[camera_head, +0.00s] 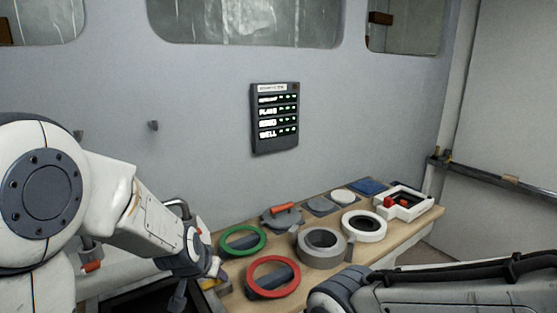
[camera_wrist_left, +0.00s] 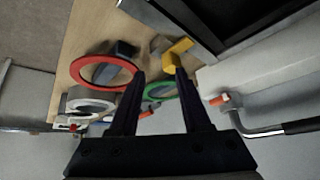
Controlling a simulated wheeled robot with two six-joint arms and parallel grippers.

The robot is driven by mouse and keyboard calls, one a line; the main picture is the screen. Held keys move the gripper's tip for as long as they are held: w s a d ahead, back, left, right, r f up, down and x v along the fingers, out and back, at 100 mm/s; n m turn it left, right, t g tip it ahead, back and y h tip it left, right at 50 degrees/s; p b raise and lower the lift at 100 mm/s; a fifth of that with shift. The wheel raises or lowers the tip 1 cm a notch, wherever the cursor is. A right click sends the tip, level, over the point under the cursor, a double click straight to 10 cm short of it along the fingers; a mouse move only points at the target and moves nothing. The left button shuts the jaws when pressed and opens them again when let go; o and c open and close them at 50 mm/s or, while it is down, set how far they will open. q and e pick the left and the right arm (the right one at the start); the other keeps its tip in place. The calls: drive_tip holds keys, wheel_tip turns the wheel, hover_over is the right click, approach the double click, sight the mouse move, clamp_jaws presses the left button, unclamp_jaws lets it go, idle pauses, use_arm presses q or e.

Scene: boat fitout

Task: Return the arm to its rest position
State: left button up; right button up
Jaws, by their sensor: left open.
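My left arm comes in from the left in the head view, and its gripper (camera_head: 208,272) is low beside the workbench's near left edge. In the left wrist view the two dark fingers of my left gripper (camera_wrist_left: 160,80) stand apart with nothing between them. Beyond them are a red ring (camera_wrist_left: 103,72), a green ring (camera_wrist_left: 160,92) and a yellow piece (camera_wrist_left: 177,52). My right arm shows at the bottom right of the head view; its gripper is out of frame.
The wooden bench (camera_head: 398,240) holds the red ring (camera_head: 273,277), green ring (camera_head: 242,240), grey ring (camera_head: 322,243), white ring (camera_head: 364,226), an orange-handled tool (camera_head: 283,209) and a white tray (camera_head: 408,212). A panel (camera_head: 275,118) hangs on the wall. A dark-framed opening (camera_head: 150,300) lies near my left arm.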

use_arm(q)
drive_tip(key=s+a+f+n+g, duration=0.1)
drive_tip(key=s+a+f+g, duration=0.1)
drive_tip(key=s, duration=0.5)
drive_tip(key=s+a+f+n+g, duration=0.1)
drive_tip(key=s+g, duration=0.1)
drive_tip(key=s, duration=0.6)
drive_tip(key=s+d+r+m+g+p, duration=0.2)
drive_tip(key=s+d+r+m+p, duration=0.4)
drive_tip(key=s+d+r, duration=0.6)
drive_tip(key=shift+s+d+m+g+p, duration=0.3)
drive_tip(key=shift+s+d+m+g, duration=0.1)
drive_tip(key=shift+s+d+m, duration=0.4)
